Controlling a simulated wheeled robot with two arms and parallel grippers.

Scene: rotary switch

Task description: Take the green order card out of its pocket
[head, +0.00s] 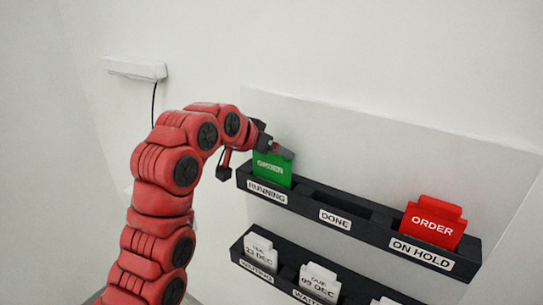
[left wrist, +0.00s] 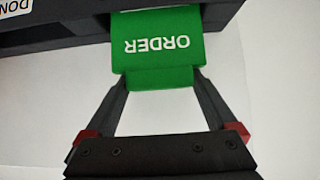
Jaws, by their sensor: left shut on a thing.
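The green order card (head: 273,170) stands in the pocket labelled RUNNING, at the left end of the upper black rack (head: 325,199). Its lower part is hidden in the pocket. My left gripper (head: 277,150) is at the card's top edge and shut on it. In the left wrist view the green card (left wrist: 157,47) appears upside down, and the fingers of my left gripper (left wrist: 158,82) lie on both sides of its narrower tab. My right gripper is not in view.
A red order card (head: 433,222) stands in the ON HOLD pocket at the right. The DONE pocket between is empty. A lower rack (head: 283,271) holds several white cards. A white box (head: 136,69) with a black cable is on the wall.

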